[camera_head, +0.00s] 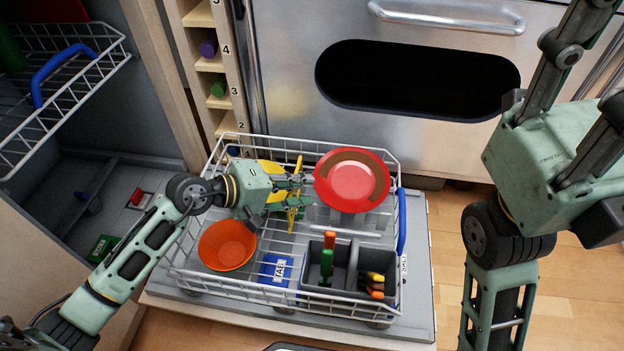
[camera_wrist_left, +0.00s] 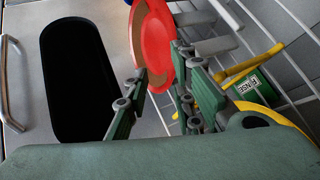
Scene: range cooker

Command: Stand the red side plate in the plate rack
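The red side plate (camera_head: 349,184) has a brown patch along its upper rim. It is up above the basket, its face towards my head camera. My left gripper (camera_head: 306,181) is shut on the plate's left edge. In the left wrist view the red plate (camera_wrist_left: 158,45) shows at a slant, its near edge between the fingertips (camera_wrist_left: 160,68). Grey rack pieces (camera_head: 345,218) stand in the wire basket below the plate; the plate partly hides them. My right gripper (camera_head: 545,150) is at the right, its fingertips outside the picture.
The wire basket (camera_head: 399,222) also holds yellow dishes (camera_head: 270,168), an orange bowl (camera_head: 227,246), a blue box (camera_head: 276,270) and a dark cutlery holder (camera_head: 345,268). The steel cooker front (camera_head: 290,75) stands behind. Another wire basket (camera_head: 62,88) is at upper left.

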